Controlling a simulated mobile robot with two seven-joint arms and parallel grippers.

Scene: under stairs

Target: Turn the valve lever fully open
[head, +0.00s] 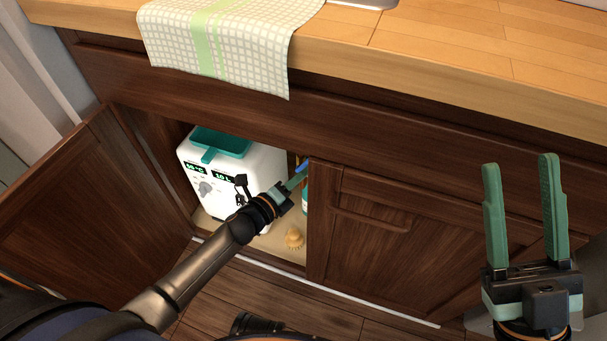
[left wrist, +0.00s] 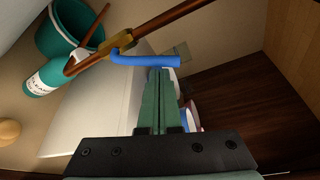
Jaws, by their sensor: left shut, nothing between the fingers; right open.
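The valve's blue lever (left wrist: 150,60) shows in the left wrist view, reaching right from a brass valve body (left wrist: 119,46) on a copper pipe (left wrist: 165,20). The lever lies at an angle to the pipe. My left gripper (left wrist: 162,75) is shut and empty, its fingertips just below the lever's free end in the picture; I cannot tell whether they touch it. In the head view my left gripper (head: 292,183) is inside the cabinet opening, with a bit of the blue lever (head: 302,167) at its tips. My right gripper (head: 520,162) is open and empty outside the cabinet.
A white water unit (head: 232,160) with displays stands left of my left gripper. The open door (head: 90,215) is at left, the closed door (head: 385,235) at right. A teal bucket (left wrist: 60,38), a bottle (left wrist: 45,78) and a brush (head: 293,238) are inside. A towel (head: 215,40) hangs above.

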